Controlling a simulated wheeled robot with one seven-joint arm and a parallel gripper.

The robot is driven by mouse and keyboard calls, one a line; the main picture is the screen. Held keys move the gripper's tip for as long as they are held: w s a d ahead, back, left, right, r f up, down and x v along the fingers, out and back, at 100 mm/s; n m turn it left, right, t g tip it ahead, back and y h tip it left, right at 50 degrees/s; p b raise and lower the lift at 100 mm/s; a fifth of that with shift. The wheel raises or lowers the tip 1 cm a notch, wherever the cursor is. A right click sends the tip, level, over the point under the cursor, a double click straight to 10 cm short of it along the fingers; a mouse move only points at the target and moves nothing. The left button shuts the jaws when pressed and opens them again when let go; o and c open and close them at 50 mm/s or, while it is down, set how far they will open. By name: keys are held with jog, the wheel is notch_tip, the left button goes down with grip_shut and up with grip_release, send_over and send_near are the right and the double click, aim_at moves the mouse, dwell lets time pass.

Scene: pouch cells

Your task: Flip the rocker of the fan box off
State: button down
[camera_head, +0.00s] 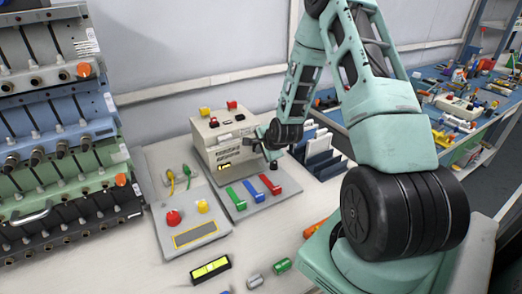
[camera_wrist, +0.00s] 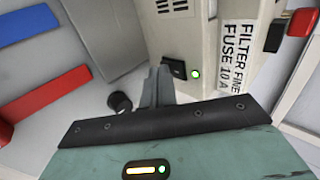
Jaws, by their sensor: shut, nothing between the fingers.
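The fan box appears to be the beige box (camera_head: 212,150) at the back of the bench, though I cannot read its name. In the wrist view, the beige box (camera_wrist: 215,40) carries a label reading "FILTER FINE" and "FUSE 10 A". A small black rocker (camera_wrist: 175,69) sits on its face with a lit green lamp (camera_wrist: 196,73) beside it. My gripper (camera_head: 268,150) is at the box's right side. In the wrist view my gripper (camera_wrist: 157,75) is shut and empty, with its tips just left of the rocker. I cannot tell whether they touch it. The rocker's tilt is unclear.
A grey panel with green, blue and red bars (camera_head: 248,193) lies before the box. A panel with a red button (camera_head: 173,218) is at its left. Dark upright plates (camera_head: 318,150) stand to the right. A stacked rack (camera_head: 60,130) fills the left side.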

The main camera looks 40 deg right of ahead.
jog(key=shift+w+f+t+b, duration=0.1)
jog(key=shift+f+t+b, duration=0.25)
jog(key=shift+b, duration=0.45)
jog(key=shift+w+r+p, duration=0.1)
jog(key=shift+r+p, duration=0.95)
jog(key=shift+r, duration=0.1)
